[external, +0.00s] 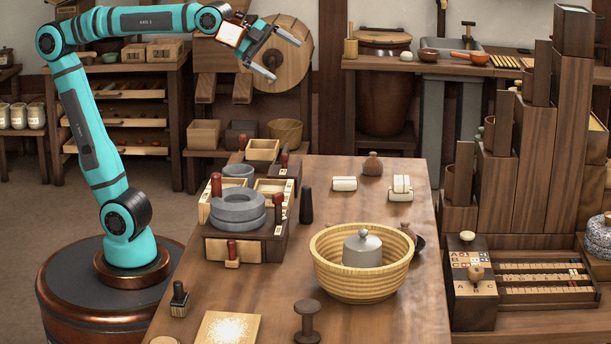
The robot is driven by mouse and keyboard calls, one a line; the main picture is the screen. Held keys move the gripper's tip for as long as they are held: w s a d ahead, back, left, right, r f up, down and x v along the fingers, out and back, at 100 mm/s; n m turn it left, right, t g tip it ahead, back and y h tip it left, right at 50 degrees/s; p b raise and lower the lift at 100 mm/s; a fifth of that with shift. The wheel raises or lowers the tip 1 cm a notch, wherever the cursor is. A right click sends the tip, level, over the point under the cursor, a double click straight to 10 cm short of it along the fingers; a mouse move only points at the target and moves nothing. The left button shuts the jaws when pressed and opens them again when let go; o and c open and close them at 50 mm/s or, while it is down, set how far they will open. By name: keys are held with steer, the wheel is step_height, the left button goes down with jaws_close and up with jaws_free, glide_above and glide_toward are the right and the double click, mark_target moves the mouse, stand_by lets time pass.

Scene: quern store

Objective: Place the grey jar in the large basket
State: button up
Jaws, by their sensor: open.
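The grey jar (362,252) with a domed, knobbed top stands upright inside the large woven basket (328,272). Its lower part is hidden by the basket's front wall. The basket sits on the wooden table, right of its middle. My gripper (284,60) is open and empty. It is raised high above the table's far end, well apart from the jar and the basket, with its fingers pointing to the right.
Grey quern stones (238,212) sit on a wooden box left of the basket. A dark spool (307,320) and a pale square board (229,330) lie near the front. White rolls (344,184) lie behind. A tall stepped cabinet (510,170) stands to the right.

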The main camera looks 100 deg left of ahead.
steer(key=s+a+f+n+t+y, duration=0.1)
steer(key=s+a+f+n+t, duration=0.1)
steer(key=s+a+n, duration=0.3)
steer(key=s+a+f+n+t+y, duration=0.1)
steer(key=s+a+n+t, duration=0.2)
steer(key=s, duration=1)
steer(key=a+n, duration=0.2)
steer(key=shift+s+a+f+n, duration=0.15)
steer(key=shift+s+f+n, duration=0.1)
steer(key=shift+f+n, duration=0.15)
